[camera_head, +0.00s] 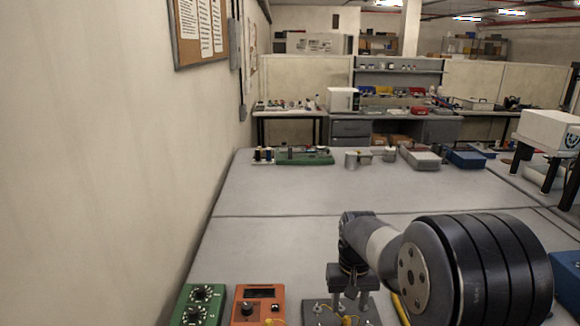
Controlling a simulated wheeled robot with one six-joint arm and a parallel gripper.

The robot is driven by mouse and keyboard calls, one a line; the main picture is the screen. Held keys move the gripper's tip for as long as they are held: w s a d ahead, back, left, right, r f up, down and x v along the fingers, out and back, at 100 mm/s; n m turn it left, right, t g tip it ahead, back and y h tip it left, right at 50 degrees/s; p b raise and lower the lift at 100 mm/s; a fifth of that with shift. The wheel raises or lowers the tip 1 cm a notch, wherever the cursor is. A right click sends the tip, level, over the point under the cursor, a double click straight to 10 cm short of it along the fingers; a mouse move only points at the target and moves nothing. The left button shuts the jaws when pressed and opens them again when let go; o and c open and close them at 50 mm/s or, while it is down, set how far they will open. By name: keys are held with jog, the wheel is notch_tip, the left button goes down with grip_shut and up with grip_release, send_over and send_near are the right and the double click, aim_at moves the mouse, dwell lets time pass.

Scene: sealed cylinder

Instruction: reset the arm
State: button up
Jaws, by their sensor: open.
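My arm reaches in from the lower right. My gripper (349,299) points down near the bottom of the view, with its two fingers apart. No object shows clearly between them. Below it is a dark grey plate (312,316) with small posts and a yellow lead or knob; whether the fingers touch it I cannot tell. The plate is cut off by the lower edge, and my arm hides part of the table on the right.
An orange meter (259,305) and a green dial box (199,304) stand left of the gripper. The grey table (280,195) is clear in the middle. A green board (305,158), a metal can (352,160) and a blue box (467,159) stand at its far edge. A wall bounds the left.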

aim_at(347, 317)
jog(key=shift+f, duration=2.7)
jog(key=shift+r, duration=0.15)
notch_tip(347, 317, up, 10)
jog(key=r, duration=0.1)
notch_tip(347, 317, down, 10)
jog(key=shift+f, duration=0.25)
jog(key=shift+p, duration=0.6)
notch_tip(347, 317, up, 6)
jog(key=p, duration=0.4)
jog(key=shift+a+f, duration=0.1)
jog(key=shift+a, duration=0.3)
jog(key=a, duration=0.2)
jog(key=s+a, duration=0.1)
jog(key=a, duration=0.1)
jog(key=shift+a, duration=0.1)
